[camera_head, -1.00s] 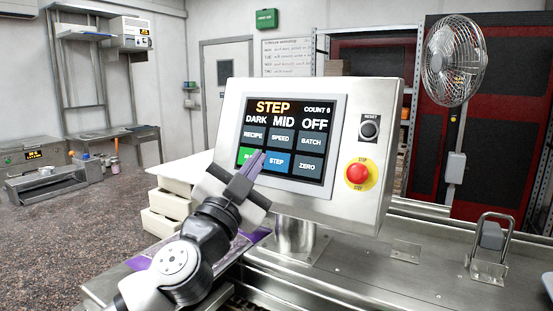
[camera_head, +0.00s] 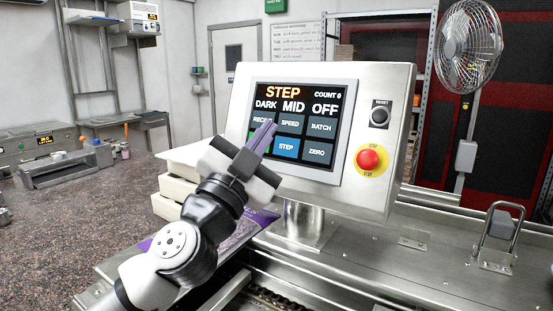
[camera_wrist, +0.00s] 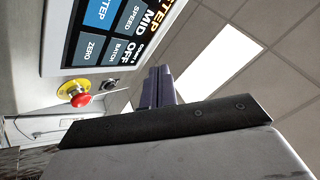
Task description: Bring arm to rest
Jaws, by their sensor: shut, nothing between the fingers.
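My gripper (camera_head: 262,138) is shut and empty, its purple fingers together and pointing up and to the right. In the head view it stands in front of the left part of the control panel's screen (camera_head: 303,124) and hides part of the lower left buttons. I cannot tell whether the fingertips touch the screen there. In the wrist view the shut fingers (camera_wrist: 159,84) point toward the ceiling, with the screen (camera_wrist: 112,28) at the upper left and a visible gap between them. The screen reads STEP, DARK MID OFF, and the STEP button is blue.
The control panel (camera_head: 395,95) carries a red stop button (camera_head: 368,159) and a black reset button (camera_head: 380,115). A steel conveyor bed (camera_head: 370,260) lies below. Cream trays (camera_head: 172,185) are stacked left of the panel. A fan (camera_head: 470,45) stands behind at the right. Open floor lies at left.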

